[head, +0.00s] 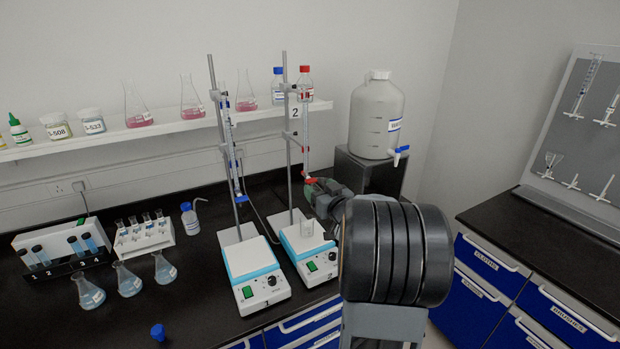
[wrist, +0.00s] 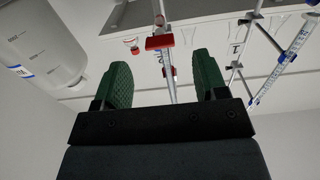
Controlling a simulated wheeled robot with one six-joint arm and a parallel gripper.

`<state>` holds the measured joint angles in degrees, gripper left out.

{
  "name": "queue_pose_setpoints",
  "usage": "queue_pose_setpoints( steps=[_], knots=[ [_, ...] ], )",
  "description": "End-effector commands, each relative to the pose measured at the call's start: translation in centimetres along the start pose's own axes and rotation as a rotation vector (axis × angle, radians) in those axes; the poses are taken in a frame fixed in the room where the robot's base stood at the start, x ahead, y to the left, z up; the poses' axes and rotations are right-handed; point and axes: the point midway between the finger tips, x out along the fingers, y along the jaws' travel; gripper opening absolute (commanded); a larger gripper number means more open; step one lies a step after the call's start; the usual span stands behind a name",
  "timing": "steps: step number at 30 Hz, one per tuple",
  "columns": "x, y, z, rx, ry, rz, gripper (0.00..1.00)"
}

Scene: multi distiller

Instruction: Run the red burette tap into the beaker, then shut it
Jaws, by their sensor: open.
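The red burette tap (head: 310,181) sits at the lower end of the right burette (head: 306,140), which is clamped to a stand. In the wrist view my gripper (wrist: 162,78) is open, with green pads on either side of the burette line. A red part (wrist: 160,42) appears between and beyond the fingertips, with no visible contact. The tap's setting and any flow cannot be told.
A blue-tapped burette (head: 240,197) and its hotplate (head: 246,261) stand close on the left. A large carboy (head: 377,115) with a blue spigot stands on a dark box at the right. Flasks (head: 130,280) and racks fill the bench's left side.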

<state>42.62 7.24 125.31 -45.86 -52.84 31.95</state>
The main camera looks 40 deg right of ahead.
Motion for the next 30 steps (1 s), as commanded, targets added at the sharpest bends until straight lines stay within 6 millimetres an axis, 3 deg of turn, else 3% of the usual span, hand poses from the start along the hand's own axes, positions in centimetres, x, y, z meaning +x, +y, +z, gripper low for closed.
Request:
queue_pose_setpoints(
  steps=[6,12,19,30],
  knots=[
    [3.9,0.0,-0.1,0.0,-0.002,-0.001,0.66],
    [6.3,0.0,-0.1,0.0,-0.001,0.0,0.66],
    [7.5,0.0,0.0,-0.001,-0.001,0.0,0.66],
    [7.7,0.0,0.0,-0.001,0.0,0.001,0.63]
  ],
)
